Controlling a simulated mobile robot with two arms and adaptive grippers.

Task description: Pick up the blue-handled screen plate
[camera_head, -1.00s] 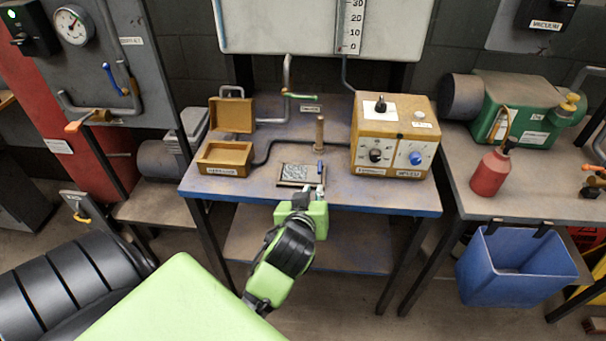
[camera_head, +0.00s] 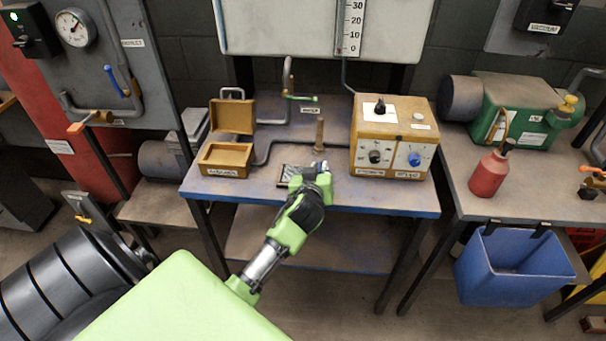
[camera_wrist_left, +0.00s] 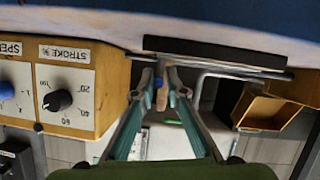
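The screen plate (camera_head: 290,175) lies on the workbench in the head view, a dark-framed plate partly covered by my left gripper. In the left wrist view, which is upside down, its dark edge (camera_wrist_left: 225,54) shows. A small blue piece, apparently its handle (camera_wrist_left: 158,83), shows between my left fingers. My left gripper (camera_head: 321,166) is over the plate's right end; in the left wrist view (camera_wrist_left: 160,78) its fingers stand apart around the blue piece, with no clear contact. In the head view the handle is hidden behind the gripper. My right gripper is not in view.
A brass post (camera_head: 319,134) stands just behind the plate. An ochre control box (camera_head: 393,137) with knobs stands close on the right. An open ochre box (camera_head: 226,157) is on the left. The bench front (camera_head: 380,204) is clear.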

